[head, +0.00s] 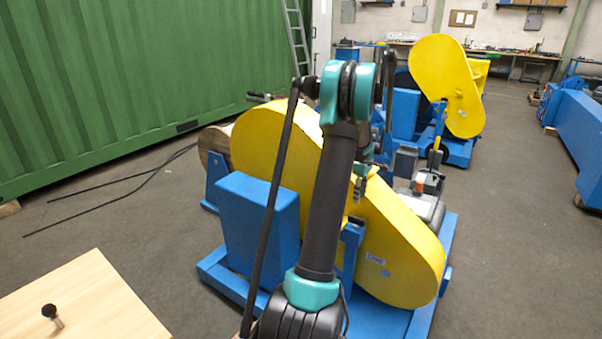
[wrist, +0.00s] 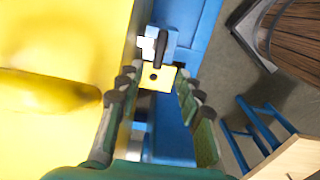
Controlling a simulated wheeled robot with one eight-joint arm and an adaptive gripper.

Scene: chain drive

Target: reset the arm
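My gripper (wrist: 155,76) shows in the wrist view with its two green, dark-padded fingers spread apart and nothing held between them. A small yellow plate with a dark hole (wrist: 156,77) lies beyond the gap between the fingertips, with a dark rod-shaped part (wrist: 161,47) just above it. In the head view my raised arm crosses the middle of the picture and hides most of the gripper. The arm stands in front of a yellow chain guard (head: 400,262) on a blue machine frame. The guard also fills the left of the wrist view (wrist: 50,50).
A blue box housing (head: 257,225) stands left of my arm. A wooden tabletop (head: 100,305) with a small dark-headed object (head: 50,312) is at lower left. A second yellow guard (head: 445,80) stands behind. Open floor lies right of the machine; a green container wall (head: 120,80) is left.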

